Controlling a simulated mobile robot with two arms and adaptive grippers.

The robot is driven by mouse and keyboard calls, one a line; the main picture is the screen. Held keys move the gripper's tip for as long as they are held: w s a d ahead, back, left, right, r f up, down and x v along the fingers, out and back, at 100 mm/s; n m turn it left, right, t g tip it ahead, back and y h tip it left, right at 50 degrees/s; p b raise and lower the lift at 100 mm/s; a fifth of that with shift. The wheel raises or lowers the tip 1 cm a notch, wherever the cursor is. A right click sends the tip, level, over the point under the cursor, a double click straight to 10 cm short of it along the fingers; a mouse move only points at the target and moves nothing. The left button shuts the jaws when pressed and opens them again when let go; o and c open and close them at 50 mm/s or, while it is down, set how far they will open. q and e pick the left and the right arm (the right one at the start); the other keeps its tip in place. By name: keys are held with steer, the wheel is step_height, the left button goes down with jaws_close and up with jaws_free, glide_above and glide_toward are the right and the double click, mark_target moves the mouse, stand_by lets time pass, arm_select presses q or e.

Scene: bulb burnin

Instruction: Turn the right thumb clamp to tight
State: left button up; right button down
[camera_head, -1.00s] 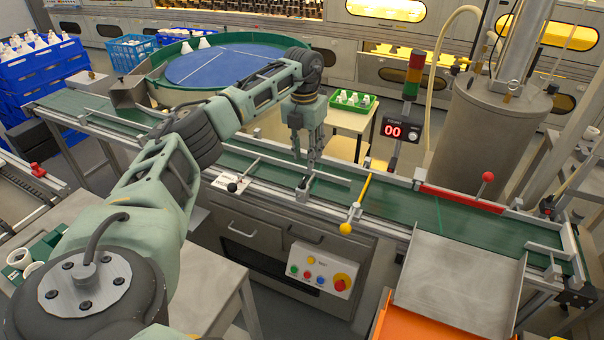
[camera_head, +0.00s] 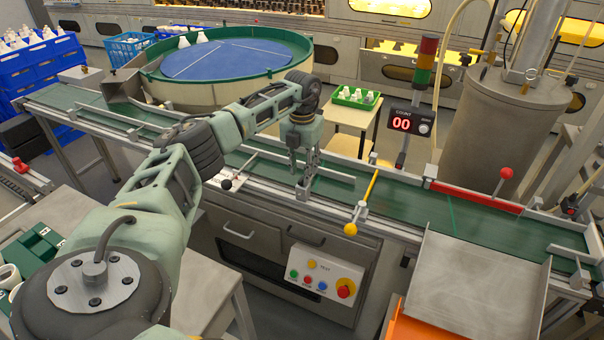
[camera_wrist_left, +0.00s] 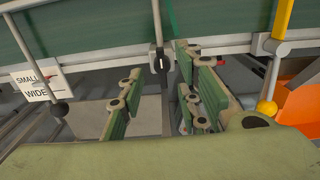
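A thumb clamp, a small dark knob with a pale line across it (camera_wrist_left: 161,62), sits on the conveyor's near rail in the left wrist view. The pale line stands roughly upright. In the head view the clamp (camera_head: 303,191) is just below my left fingertips and partly hidden. My left gripper (camera_head: 302,176) hangs over the near rail, pointing down. In the left wrist view its two green-padded fingers (camera_wrist_left: 161,85) are spread apart, with the knob in the gap beyond them. I see no contact with the knob. My right gripper is not in view.
A black-ball lever (camera_head: 227,184) by a SMALL/WIDE card (camera_wrist_left: 37,85) is left of the clamp. A yellow lever (camera_head: 365,196) is to its right, and a red-ball lever (camera_head: 506,173) farther right. A button panel (camera_head: 320,276) is below. The green belt (camera_head: 410,199) looks clear.

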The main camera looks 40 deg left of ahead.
arm_select(q)
step_height(320, 180, down, 2)
steer(key=shift+f, duration=0.25)
jaws_close()
stand_by(0.3)
